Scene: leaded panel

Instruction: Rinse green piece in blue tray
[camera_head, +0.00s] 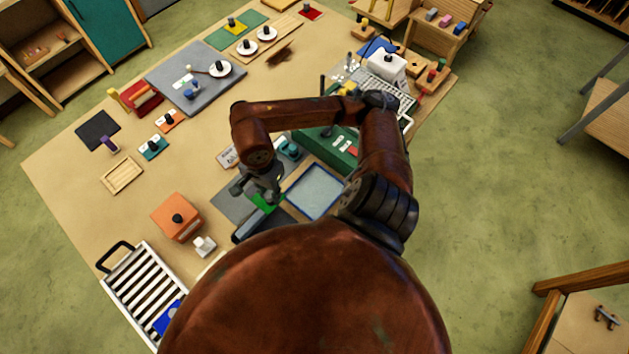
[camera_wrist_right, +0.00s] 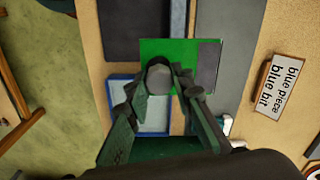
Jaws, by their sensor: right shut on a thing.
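The green piece (camera_head: 265,202) is a flat green plate with a grey knob (camera_wrist_right: 158,78). My right gripper (camera_head: 262,190) is shut on this knob, and the plate (camera_wrist_right: 165,50) shows beyond the fingertips in the right wrist view. The blue tray (camera_head: 315,190) has a blue rim and a pale grey-blue inside. In the head view the piece is just left of the tray. In the wrist view the fingers and plate partly hide the tray (camera_wrist_right: 116,105). The height of the piece above the table is hard to tell. My left gripper is out of view.
A dark green box (camera_head: 335,150) stands behind the tray. An orange block with a knob (camera_head: 177,217) and a striped rack (camera_head: 150,290) are to the left. A sign reading "blue piece blue bit" (camera_wrist_right: 283,85) lies beside the mats. Bare table shows at the left.

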